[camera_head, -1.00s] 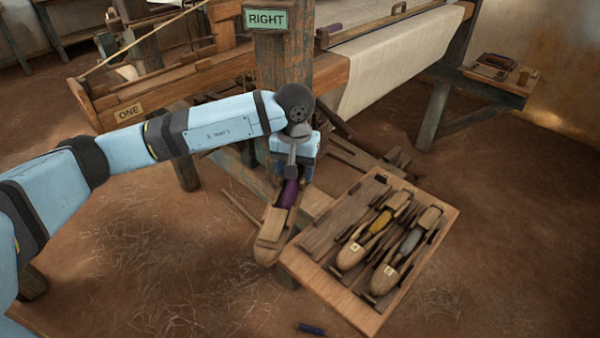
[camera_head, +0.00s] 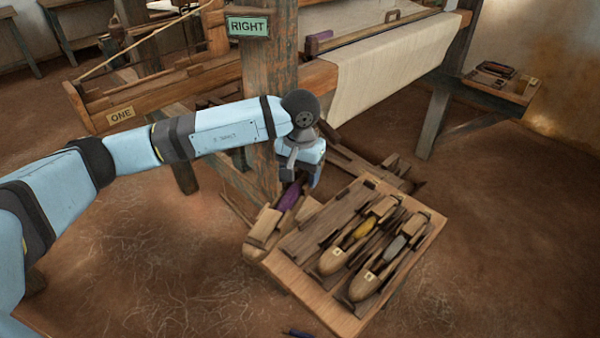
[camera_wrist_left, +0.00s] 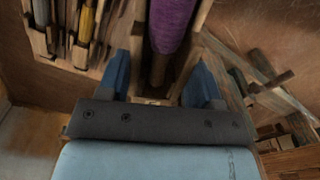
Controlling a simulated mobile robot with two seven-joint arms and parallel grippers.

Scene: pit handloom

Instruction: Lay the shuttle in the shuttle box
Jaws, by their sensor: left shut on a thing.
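My left gripper (camera_head: 292,184) is shut on a wooden shuttle (camera_head: 264,226) with purple yarn. It holds the shuttle tilted beside the near left edge of the shuttle tray, in front of the loom post. In the left wrist view the purple yarn (camera_wrist_left: 172,25) shows between my two blue fingers (camera_wrist_left: 160,88). The shuttle's far end is hidden by the gripper. A long wooden trough on the loom, likely the shuttle box (camera_head: 165,92), bears the label ONE at the left. It is well apart from the held shuttle.
A wooden tray (camera_head: 300,283) holds two shuttles, one with yellow yarn (camera_head: 362,229) and one with grey yarn (camera_head: 396,248). Its left part is empty. The post (camera_head: 270,75) carries a RIGHT sign (camera_head: 247,27).

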